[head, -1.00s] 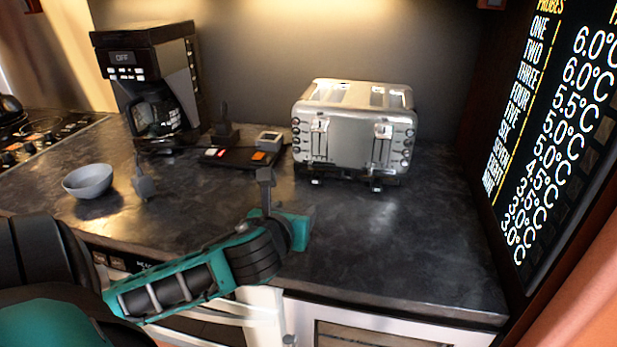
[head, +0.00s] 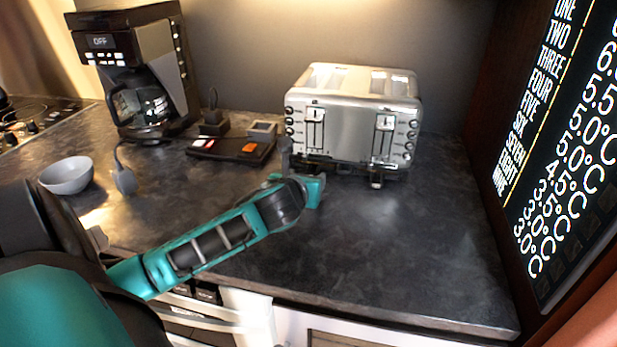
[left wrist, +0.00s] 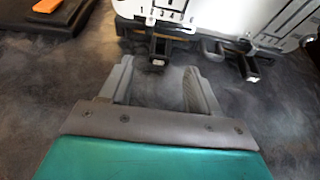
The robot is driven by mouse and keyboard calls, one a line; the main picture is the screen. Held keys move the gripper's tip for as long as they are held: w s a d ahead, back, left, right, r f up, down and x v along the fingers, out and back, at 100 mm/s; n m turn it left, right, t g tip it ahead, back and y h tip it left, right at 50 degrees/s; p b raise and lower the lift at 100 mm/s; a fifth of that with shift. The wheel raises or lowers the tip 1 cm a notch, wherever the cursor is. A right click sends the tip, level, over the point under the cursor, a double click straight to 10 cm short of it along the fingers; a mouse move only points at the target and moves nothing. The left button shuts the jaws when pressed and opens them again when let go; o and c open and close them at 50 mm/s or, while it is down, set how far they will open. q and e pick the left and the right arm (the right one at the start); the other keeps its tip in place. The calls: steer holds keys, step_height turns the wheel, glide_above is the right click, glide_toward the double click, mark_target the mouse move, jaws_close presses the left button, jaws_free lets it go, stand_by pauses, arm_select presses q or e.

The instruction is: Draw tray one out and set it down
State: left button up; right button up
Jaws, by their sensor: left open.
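A silver toaster (head: 350,117) stands at the back of the dark counter. Two black tray handles stick out under its front: a left one (left wrist: 158,48) and a right one (left wrist: 251,66). The right one also shows in the head view (head: 376,181); the left one is largely hidden there by my gripper. I see no number on either. My left gripper (left wrist: 158,78) is open and empty, low over the counter, its fingers pointing at the left handle. The handle's end is near the gap between the fingertips; I cannot tell whether they touch. My right gripper is not in view.
A black pad (head: 230,148) with a small grey box lies left of the toaster. A coffee maker (head: 140,75) and a grey bowl (head: 66,175) stand further left. A display panel (head: 565,130) bounds the right. The counter's front right (head: 410,250) is clear.

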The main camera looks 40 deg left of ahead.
mark_target(311, 173)
arm_select(q)
steer(key=shift+x, duration=1.9)
jaws_close()
steer(key=shift+s+d+r+p, duration=0.1)
steer(key=shift+s+d+p, duration=0.25)
steer(key=shift+s, duration=0.25)
steer(key=shift+s+d+r+p, duration=0.1)
steer(key=shift+s+d+p, duration=0.25)
steer(key=shift+s, duration=0.3)
steer(key=shift+s+d+f, duration=0.15)
steer(key=shift+s+d, duration=0.2)
steer(key=shift+s, duration=0.3)
steer(key=shift+s+d, duration=1.2)
steer(key=shift+s, duration=0.95)
steer(key=shift+s+d, duration=1.15)
steer(key=shift+s, duration=1)
steer(key=shift+s+d, duration=1.2)
steer(key=shift+s, duration=0.95)
